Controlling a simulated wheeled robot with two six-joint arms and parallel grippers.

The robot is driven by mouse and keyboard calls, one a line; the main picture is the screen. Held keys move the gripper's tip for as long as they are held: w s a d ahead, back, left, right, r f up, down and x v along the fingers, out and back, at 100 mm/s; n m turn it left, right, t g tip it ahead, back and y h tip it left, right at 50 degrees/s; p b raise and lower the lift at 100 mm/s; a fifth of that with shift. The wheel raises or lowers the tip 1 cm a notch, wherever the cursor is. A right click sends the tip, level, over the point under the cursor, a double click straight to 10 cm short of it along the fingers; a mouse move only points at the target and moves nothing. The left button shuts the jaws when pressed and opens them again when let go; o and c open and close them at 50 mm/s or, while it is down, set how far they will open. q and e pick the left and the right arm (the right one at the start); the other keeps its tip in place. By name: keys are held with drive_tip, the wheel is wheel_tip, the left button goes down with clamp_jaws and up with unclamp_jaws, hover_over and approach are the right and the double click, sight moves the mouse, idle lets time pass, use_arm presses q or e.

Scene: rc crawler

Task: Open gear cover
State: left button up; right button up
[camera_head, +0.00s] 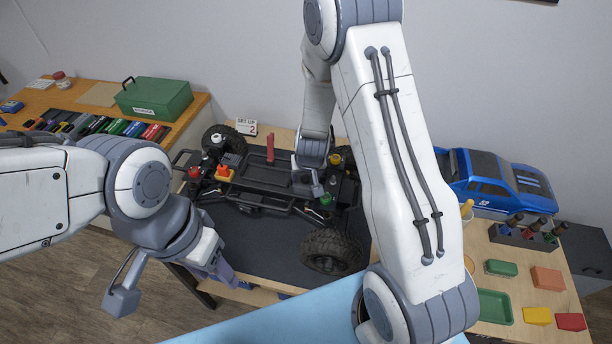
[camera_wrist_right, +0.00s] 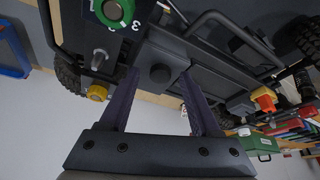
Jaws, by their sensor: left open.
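The RC crawler chassis (camera_head: 262,206) sits on a dark mat on the table. In the right wrist view a flat dark cover (camera_wrist_right: 205,62) with a round dark knob (camera_wrist_right: 160,73) lies ahead; I take it for the gear cover. My right gripper (camera_wrist_right: 160,76) is open, its purple fingers on either side of the knob with gaps showing; I cannot tell how high they are. In the head view my right arm hides much of this area. My left gripper (camera_head: 222,272) hangs by the chassis's front left, away from the cover, its fingers partly hidden.
A green dial (camera_wrist_right: 114,10) and a yellow cap (camera_wrist_right: 97,93) are close to my right gripper. A red lever (camera_head: 270,148) stands up from the chassis. A blue car body (camera_head: 500,185) lies at the right, a green toolbox (camera_head: 153,98) at the left.

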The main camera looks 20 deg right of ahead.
clamp_jaws()
idle(1.3)
